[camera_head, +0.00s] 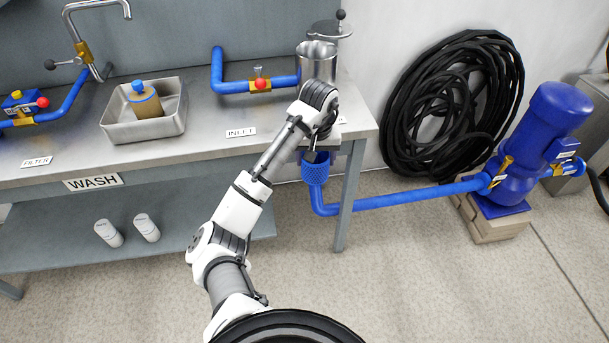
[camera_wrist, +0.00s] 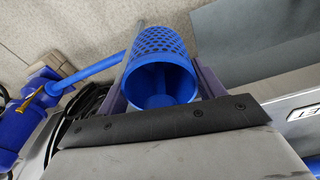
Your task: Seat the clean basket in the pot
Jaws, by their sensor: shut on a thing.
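The basket (camera_head: 316,172) is a blue mesh cup, and my gripper (camera_head: 317,155) is shut on it. It hangs in front of the bench's front edge, near the right end. In the wrist view the basket (camera_wrist: 158,66) sits between the two fingers of my gripper (camera_wrist: 163,85). Its open mouth faces the camera and its inside looks blue, with no dirt visible. The metal pot (camera_head: 312,64) stands on the bench behind my wrist, at the end of the blue inlet pipe. It is open on top; my arm hides its lower part.
The lid (camera_head: 333,28) with a black knob is behind the pot. The inlet valve (camera_head: 261,84) has a red knob. A metal tray (camera_head: 170,122) holds a tan, blue-topped filter (camera_head: 146,103). The bench leg (camera_head: 348,195) and blue pump pipe (camera_head: 410,196) are near the basket.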

